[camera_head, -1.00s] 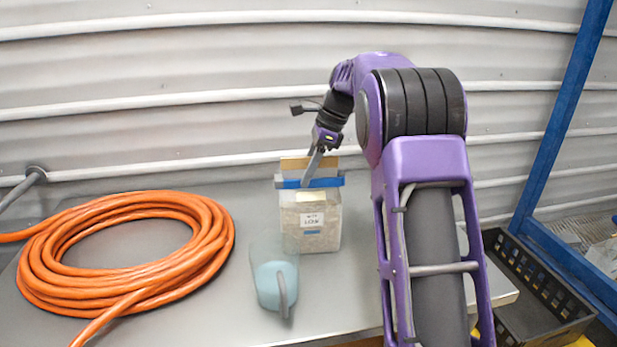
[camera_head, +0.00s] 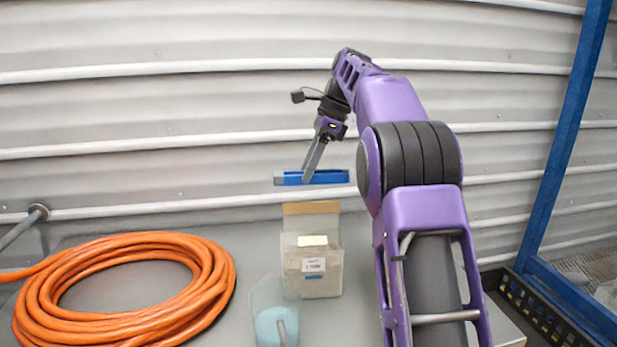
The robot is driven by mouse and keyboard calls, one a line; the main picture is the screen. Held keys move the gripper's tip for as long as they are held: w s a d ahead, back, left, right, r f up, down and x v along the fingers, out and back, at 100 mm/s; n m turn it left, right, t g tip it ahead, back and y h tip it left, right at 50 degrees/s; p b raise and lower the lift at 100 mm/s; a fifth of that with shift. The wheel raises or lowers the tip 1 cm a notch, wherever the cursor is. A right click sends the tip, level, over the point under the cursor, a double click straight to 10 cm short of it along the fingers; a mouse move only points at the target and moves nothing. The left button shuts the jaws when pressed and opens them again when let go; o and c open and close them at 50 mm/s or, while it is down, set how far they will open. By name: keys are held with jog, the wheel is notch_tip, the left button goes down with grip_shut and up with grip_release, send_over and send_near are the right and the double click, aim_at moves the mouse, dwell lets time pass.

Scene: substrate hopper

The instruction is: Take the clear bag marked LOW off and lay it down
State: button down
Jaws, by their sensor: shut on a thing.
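The clear bag (camera_head: 314,279) stands upright on the grey table, with pale grainy contents and a white label whose blurred print looks like LOW. A tan panel (camera_head: 311,208) shows at its top. My gripper (camera_head: 308,176) is shut on a long blue clip (camera_head: 333,177) and holds it level in the air, above the bag and apart from it. The fingers hide part of the clip. The gripper does not touch the bag.
A clear scoop-like vessel (camera_head: 262,298) with pale blue in it stands just in front of the bag, to its left. A coiled orange hose (camera_head: 215,275) fills the left of the table. A black crate (camera_head: 540,318) and a blue post (camera_head: 562,135) are at right. The corrugated wall is behind.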

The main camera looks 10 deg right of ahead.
notch_tip(320, 180, up, 5)
jog(key=shift+f, duration=0.15)
dwell(0.5)
jog(key=shift+s+f, duration=0.1)
dwell(0.4)
